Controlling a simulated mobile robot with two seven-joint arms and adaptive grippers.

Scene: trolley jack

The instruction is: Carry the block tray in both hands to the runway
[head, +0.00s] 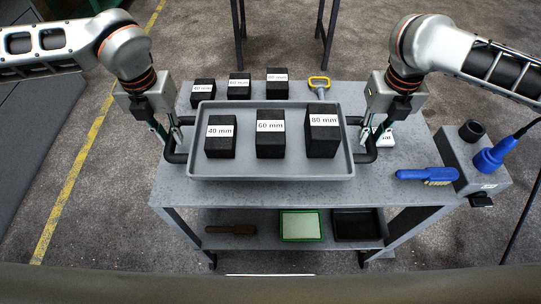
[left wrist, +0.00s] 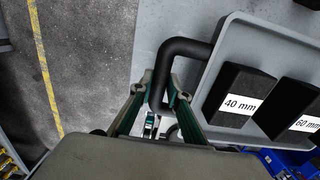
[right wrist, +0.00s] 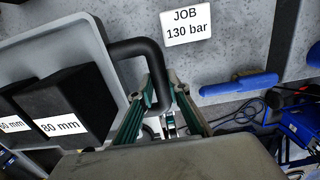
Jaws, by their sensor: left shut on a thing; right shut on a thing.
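The grey block tray (head: 270,168) is over the middle of the workbench, roughly level; I cannot tell whether it touches the top. It holds three black blocks labelled 40 mm (head: 220,145), 60 mm (head: 270,142) and 80 mm (head: 322,140), also seen in part in both wrist views. My left gripper (head: 170,138) is shut on the tray's black left handle (left wrist: 183,46). My right gripper (head: 368,136) is shut on the black right handle (right wrist: 135,47). The fingers partly hide both handles. I cannot identify the runway.
The grey workbench (head: 300,194) has three labelled black blocks (head: 239,90) and a yellow-handled tool (head: 319,84) behind the tray. A JOB 130 bar card (right wrist: 187,25) lies by the right handle. A blue brush (head: 427,175) lies right. The lower shelf holds a green-rimmed tray (head: 300,226).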

